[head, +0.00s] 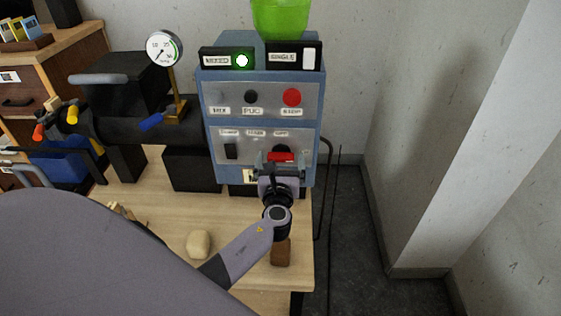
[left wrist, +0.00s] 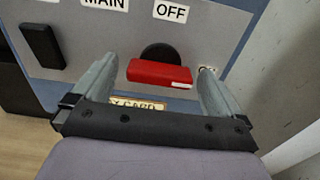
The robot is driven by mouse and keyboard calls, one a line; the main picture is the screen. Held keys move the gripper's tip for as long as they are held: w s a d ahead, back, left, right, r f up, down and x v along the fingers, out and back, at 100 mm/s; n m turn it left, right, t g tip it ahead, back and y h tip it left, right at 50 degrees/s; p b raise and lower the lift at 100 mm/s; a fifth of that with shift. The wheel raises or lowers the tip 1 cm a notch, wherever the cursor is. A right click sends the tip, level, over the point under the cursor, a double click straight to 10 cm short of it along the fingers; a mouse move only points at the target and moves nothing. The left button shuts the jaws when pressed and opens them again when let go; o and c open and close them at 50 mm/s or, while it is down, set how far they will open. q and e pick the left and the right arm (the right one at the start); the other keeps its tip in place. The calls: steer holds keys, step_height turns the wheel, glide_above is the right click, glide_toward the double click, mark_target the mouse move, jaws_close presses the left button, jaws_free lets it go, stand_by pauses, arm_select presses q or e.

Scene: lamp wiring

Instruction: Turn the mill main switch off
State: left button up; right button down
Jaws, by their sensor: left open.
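The mill main switch is a red bar handle (left wrist: 160,74) on a round black base (left wrist: 160,52), below the labels MAIN (left wrist: 106,4) and OFF (left wrist: 171,11). The bar lies nearly horizontal, its white-marked end to the right, near a label partly hidden by a finger. In the head view the red handle (head: 281,156) is low on the blue mill cabinet's (head: 262,88) grey panel. My left gripper (head: 279,172) is open in front of it. In the left wrist view its fingers (left wrist: 156,78) stand either side of the bar, with gaps visible. My right gripper is not in view.
A black rocker switch (left wrist: 42,46) is left of the handle. A beige lump (head: 199,244) and a brown block (head: 281,252) are on the table. Bare floor lies right.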

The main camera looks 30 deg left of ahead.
arm_select(q)
steer(key=c, duration=1.1)
steer(key=shift+o, duration=0.2)
steer(key=n+b, duration=0.3)
steer(key=n, duration=0.1)
steer(key=shift+f, duration=0.2)
steer(key=n+b, duration=0.4)
steer(key=n, duration=0.2)
steer(key=n+b, duration=0.3)
steer(key=n, duration=0.2)
steer(key=shift+r+n+b, duration=0.1)
steer(key=shift+n+b, duration=0.65)
steer(key=shift+n, duration=0.65)
